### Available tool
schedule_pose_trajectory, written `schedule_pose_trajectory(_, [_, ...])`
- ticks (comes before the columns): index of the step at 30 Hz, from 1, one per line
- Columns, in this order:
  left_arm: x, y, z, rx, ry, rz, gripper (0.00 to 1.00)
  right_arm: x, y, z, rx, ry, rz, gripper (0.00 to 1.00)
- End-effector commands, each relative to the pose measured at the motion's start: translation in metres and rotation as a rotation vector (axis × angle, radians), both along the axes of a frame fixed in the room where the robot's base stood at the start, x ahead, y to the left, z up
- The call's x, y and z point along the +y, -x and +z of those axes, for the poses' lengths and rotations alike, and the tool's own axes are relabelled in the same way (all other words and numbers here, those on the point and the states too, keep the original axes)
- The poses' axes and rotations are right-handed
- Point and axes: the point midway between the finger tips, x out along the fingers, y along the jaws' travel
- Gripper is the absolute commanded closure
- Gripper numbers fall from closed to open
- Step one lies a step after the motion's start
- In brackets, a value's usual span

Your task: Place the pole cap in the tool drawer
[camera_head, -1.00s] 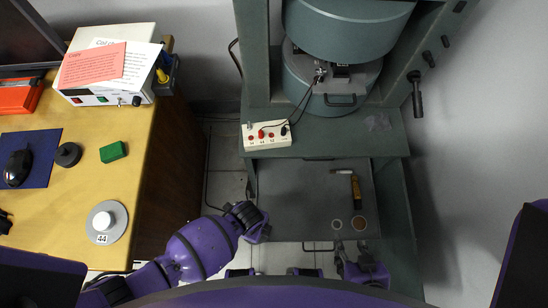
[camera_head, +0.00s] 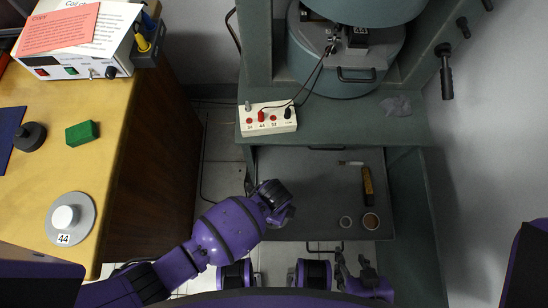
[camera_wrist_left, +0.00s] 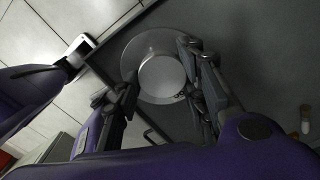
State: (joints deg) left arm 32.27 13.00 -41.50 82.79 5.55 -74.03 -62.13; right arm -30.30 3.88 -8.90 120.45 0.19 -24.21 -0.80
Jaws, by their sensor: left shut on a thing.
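The pole cap (camera_wrist_left: 160,78), a grey disc with a pale round knob, shows in the left wrist view. My left gripper (camera_wrist_left: 158,62) is shut on its knob.
The drawer's right side holds a brown-handled tool (camera_head: 367,186), a small pale rod and two small round pieces (camera_head: 371,221). A similar disc labelled 44 (camera_head: 70,218) sits on the wooden desk. The magnet (camera_head: 345,75) and a terminal box (camera_head: 267,119) stand behind the drawer.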

Motion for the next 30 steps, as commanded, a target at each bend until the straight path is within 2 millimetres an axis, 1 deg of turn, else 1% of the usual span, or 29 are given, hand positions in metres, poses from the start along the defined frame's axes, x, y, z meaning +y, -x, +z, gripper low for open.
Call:
schedule_pose_trajectory(1, [-0.002,0.0,-0.008,0.001,0.003,0.0,1.0,0.0,0.004,-0.009,0.01,0.0,-0.003,0.6])
schedule_pose_trajectory(3, [-0.002,0.001,-0.016,0.002,0.003,0.0,1.0,-0.001,0.008,-0.019,0.021,-0.002,-0.008,0.6])
schedule_pose_trajectory(6, [-0.002,0.002,-0.026,0.004,0.004,0.0,1.0,-0.003,0.015,-0.033,0.038,-0.004,-0.017,0.6])
schedule_pose_trajectory(9, [-0.001,0.001,-0.032,0.003,0.002,0.0,1.0,-0.004,0.02,-0.042,0.051,-0.003,-0.023,0.6])
schedule_pose_trajectory(12, [-0.001,0.0,-0.032,0.0,0.002,0.0,1.0,-0.005,0.02,-0.043,0.053,-0.002,-0.024,0.6])
schedule_pose_trajectory(18, [-0.001,-0.001,-0.03,-0.001,0.003,0.0,1.0,-0.006,0.015,-0.037,0.041,-0.001,-0.024,0.6])
schedule_pose_trajectory(23, [-0.001,-0.001,-0.034,-0.001,0.003,0.0,1.0,-0.006,0.013,-0.037,0.037,-0.002,-0.024,0.6])
schedule_pose_trajectory(24, [0.0,0.0,-0.034,0.0,0.001,0.0,0.56,-0.006,0.013,-0.037,0.036,-0.001,-0.023,0.6])
schedule_pose_trajectory(27, [0.0,0.0,-0.034,0.0,0.001,0.0,0.43,-0.005,0.012,-0.037,0.034,-0.001,-0.022,0.6])
schedule_pose_trajectory(30, [0.0,0.0,-0.034,0.0,0.001,0.0,0.43,-0.005,0.01,-0.038,0.033,-0.002,-0.021,0.6])
